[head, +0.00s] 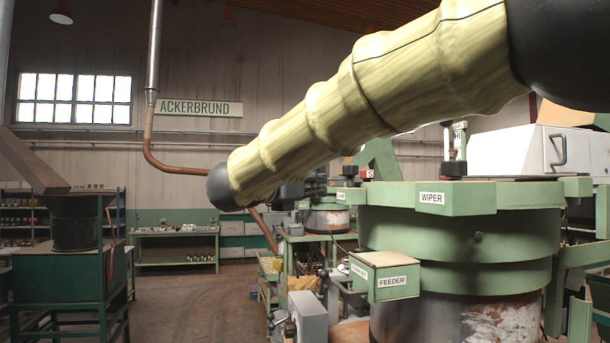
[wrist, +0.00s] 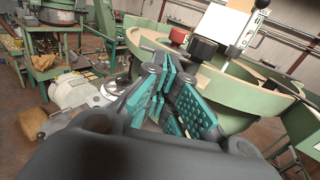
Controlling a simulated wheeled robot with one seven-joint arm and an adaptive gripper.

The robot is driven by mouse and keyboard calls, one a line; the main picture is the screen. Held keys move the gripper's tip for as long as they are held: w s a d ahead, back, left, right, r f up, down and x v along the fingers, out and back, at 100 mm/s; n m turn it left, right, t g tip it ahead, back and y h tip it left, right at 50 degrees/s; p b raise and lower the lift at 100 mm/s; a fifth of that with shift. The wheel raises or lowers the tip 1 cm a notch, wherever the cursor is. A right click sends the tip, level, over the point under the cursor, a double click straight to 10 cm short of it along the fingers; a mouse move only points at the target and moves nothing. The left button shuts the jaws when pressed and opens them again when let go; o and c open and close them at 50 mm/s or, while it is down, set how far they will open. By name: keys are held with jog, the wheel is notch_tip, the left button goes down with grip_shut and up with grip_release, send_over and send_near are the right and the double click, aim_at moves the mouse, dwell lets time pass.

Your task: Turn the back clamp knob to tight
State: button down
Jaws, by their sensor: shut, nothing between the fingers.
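In the wrist view, my gripper (wrist: 172,84) shows its teal ridged finger pads close together with nothing between them. It is shut, in front of the near rim of a green round hopper bowl (wrist: 248,92). Beyond the fingers, a dark knob-like part (wrist: 203,47) and a smaller red one (wrist: 179,35) sit at the bowl's rim, apart from the fingertips. I cannot tell which of them is the back clamp knob, or its setting. In the head view, a dark block (head: 453,169) sits on the green bowl top marked WIPER (head: 431,198). My arm crosses in front, and my fingertips cannot be made out there.
A green box marked FEEDER (head: 392,281) juts out from the near bowl. A white case (head: 520,150) stands behind the bowl. A grey-white motor (wrist: 75,92) lies left of my gripper. A green workbench (head: 178,248) stands far back, with open floor before it.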

jog(key=shift+p+x, duration=0.7)
jog(key=shift+x, duration=0.6)
jog(key=shift+w+d+f, duration=0.1)
jog(key=shift+f, duration=0.05)
